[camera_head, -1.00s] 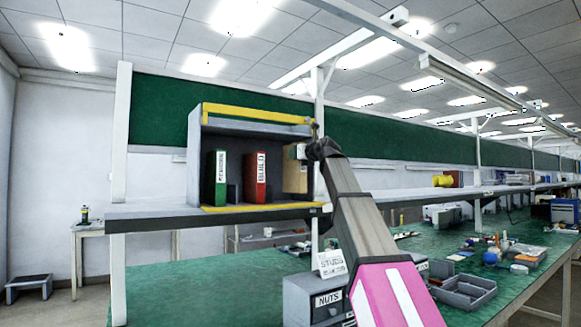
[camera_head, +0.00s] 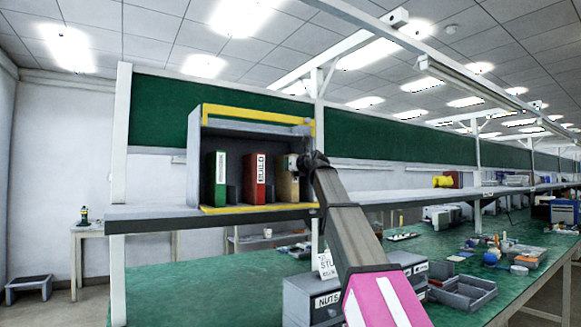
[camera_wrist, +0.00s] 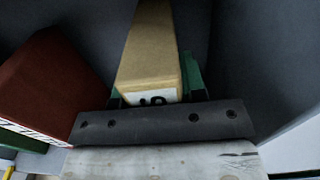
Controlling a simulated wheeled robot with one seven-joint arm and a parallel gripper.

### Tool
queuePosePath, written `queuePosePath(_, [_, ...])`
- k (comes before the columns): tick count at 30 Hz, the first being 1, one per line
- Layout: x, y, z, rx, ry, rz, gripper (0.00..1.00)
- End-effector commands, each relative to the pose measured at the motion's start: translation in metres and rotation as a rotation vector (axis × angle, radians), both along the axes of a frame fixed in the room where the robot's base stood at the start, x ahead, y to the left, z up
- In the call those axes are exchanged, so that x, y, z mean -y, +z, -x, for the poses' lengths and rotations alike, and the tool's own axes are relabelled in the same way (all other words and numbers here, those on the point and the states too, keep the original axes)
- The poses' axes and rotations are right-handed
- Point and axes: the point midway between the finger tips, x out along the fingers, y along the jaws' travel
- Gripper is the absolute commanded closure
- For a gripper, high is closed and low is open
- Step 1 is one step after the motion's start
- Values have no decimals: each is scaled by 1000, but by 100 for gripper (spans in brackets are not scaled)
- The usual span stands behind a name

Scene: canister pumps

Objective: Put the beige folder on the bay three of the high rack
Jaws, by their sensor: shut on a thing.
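The beige folder (camera_head: 288,186) stands upright in the right part of the high rack (camera_head: 260,111), a grey box with yellow edges on the upper shelf. To its left stand a red folder (camera_head: 256,178) and a green folder (camera_head: 217,180), with low grey dividers between. My gripper (camera_head: 300,161) is at the front of the beige folder. In the wrist view my gripper (camera_wrist: 155,98) is shut on the beige folder (camera_wrist: 150,50), with its green fingers on both sides of the spine. The red folder (camera_wrist: 50,85) shows to the left, apart from it. The folder's base is hidden in the wrist view.
The rack's right wall is close beside my gripper. The shelf (camera_head: 150,216) is bare left of the rack.

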Motion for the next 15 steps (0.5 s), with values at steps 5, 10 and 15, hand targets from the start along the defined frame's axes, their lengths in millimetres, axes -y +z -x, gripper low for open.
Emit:
queuePosePath(5, [0,-3,0,0,0,0,42])
queuePosePath(10, [0,-2,0,0,0,0,36])
queuePosePath(15, [0,-2,0,0,0,0,36])
